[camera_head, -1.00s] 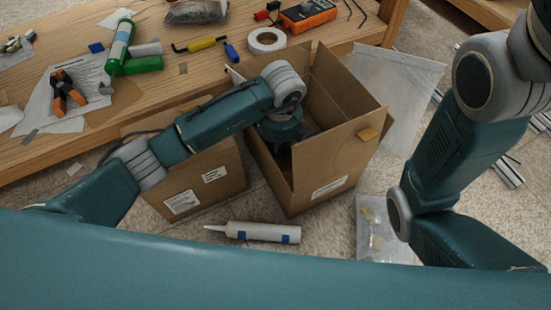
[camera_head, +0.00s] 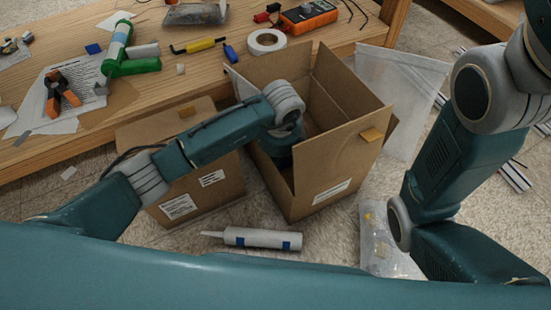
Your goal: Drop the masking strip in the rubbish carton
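The open brown carton (camera_head: 335,160) stands on the floor in front of the bench, its flaps up. My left arm reaches over its left side, and my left gripper (camera_head: 279,155) is down inside the carton mouth. The arm and the near carton wall hide its fingers, so I cannot see whether they are open or hold anything. I cannot make out the masking strip. My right gripper is out of view; only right arm links show at the right.
A second carton (camera_head: 200,207) with labels stands left of the open one, under my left arm. A white cartridge (camera_head: 261,238) and a clear bag (camera_head: 380,245) lie on the floor in front. The wooden bench (camera_head: 40,155) behind holds a tape roll (camera_head: 267,41), multimeter (camera_head: 308,16) and orange clamp (camera_head: 62,92).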

